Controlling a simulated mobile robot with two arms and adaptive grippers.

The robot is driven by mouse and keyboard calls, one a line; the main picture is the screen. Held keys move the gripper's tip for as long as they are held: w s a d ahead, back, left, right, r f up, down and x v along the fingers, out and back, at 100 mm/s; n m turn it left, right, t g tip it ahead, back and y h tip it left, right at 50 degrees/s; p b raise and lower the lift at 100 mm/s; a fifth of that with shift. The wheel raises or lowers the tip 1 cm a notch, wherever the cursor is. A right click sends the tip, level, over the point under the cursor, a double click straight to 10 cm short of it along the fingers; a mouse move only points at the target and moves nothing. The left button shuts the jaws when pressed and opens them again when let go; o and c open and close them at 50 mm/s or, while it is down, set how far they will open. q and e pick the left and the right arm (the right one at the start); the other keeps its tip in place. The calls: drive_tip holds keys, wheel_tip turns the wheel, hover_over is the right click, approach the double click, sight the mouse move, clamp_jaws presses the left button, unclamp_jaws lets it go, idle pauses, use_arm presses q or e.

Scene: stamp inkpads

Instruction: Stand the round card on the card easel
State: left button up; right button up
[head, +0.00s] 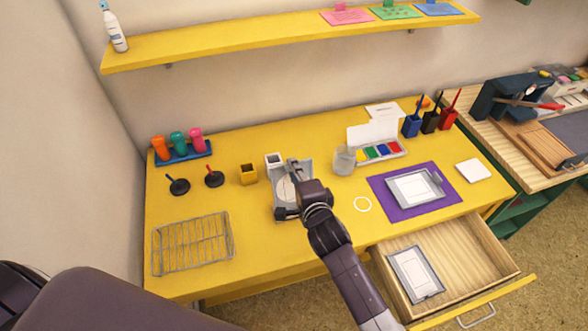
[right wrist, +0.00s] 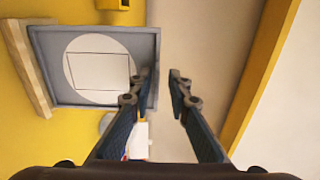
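The card easel (head: 308,168) is a grey framed panel on the yellow desk, partly hidden by my right gripper. In the right wrist view its grey rim (right wrist: 45,88) and a wooden strip (right wrist: 25,65) along its left side show. The round card (right wrist: 100,70), white with a thin square outline, lies against the panel inside the rim; its lower edge is not clearly seen. It shows partly in the head view (head: 284,188). My right gripper (right wrist: 161,75) is over the easel, fingers apart with nothing between them, beside the card's right edge. My left gripper is not in view.
A purple mat (head: 381,197) holds a framed card. A wire rack (head: 192,246) stands at left. A yellow cup (head: 248,175) and a glass jar (head: 343,160) stand nearby. An open drawer (head: 480,268) juts out at front right.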

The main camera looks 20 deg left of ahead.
drive_tip(key=shift+o, duration=0.5)
drive_tip(key=v, duration=1.2)
idle(0.3)
